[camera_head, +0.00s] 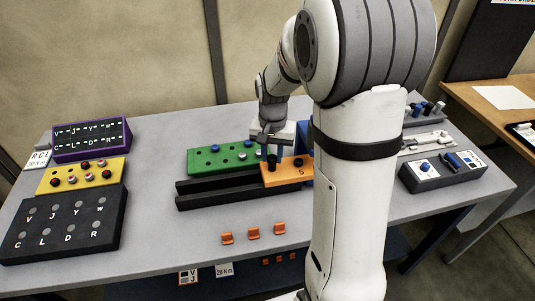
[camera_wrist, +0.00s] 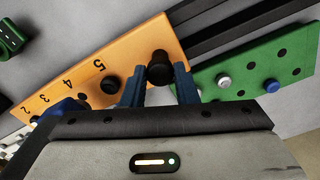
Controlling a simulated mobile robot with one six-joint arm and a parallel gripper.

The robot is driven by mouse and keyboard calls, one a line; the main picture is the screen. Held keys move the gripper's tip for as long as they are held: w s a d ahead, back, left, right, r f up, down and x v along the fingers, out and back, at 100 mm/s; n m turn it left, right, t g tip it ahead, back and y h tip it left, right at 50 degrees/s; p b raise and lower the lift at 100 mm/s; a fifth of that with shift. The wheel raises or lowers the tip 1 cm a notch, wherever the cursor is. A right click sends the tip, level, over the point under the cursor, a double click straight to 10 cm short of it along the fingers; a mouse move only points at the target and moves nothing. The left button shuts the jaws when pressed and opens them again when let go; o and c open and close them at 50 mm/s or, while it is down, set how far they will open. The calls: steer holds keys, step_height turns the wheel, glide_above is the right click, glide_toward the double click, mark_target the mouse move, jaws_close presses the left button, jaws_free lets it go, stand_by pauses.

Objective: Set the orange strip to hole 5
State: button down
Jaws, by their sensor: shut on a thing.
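The orange strip (camera_head: 287,173) lies across the black twin rails (camera_head: 225,191), at their right end. In the wrist view the strip (camera_wrist: 135,60) shows printed numbers 2 to 5 beside a row of holes. A black knob (camera_wrist: 160,66) stands at its end past the 5. A dark peg or hole (camera_wrist: 109,84) is near the 5; I cannot tell which. My gripper (camera_wrist: 161,76) has its blue fingers on either side of the black knob, shut on it. In the head view my gripper (camera_head: 272,152) is over the strip, whose right part is hidden behind my arm.
A green block (camera_head: 222,158) with holes and pegs lies behind the rails. Several orange clips (camera_head: 253,233) sit in front. Lettered panels (camera_head: 64,226) and a yellow block (camera_head: 55,180) stand left. A grey box with knobs (camera_head: 445,172) is right. The front table middle is mostly clear.

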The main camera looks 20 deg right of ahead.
steer(key=c, duration=1.1)
jaws_free()
steer(key=shift+a, duration=0.15)
steer(key=shift+r, duration=0.1)
step_height(320, 180, up, 8)
steer(key=shift+f, duration=0.15)
steer(key=shift+c, duration=0.2)
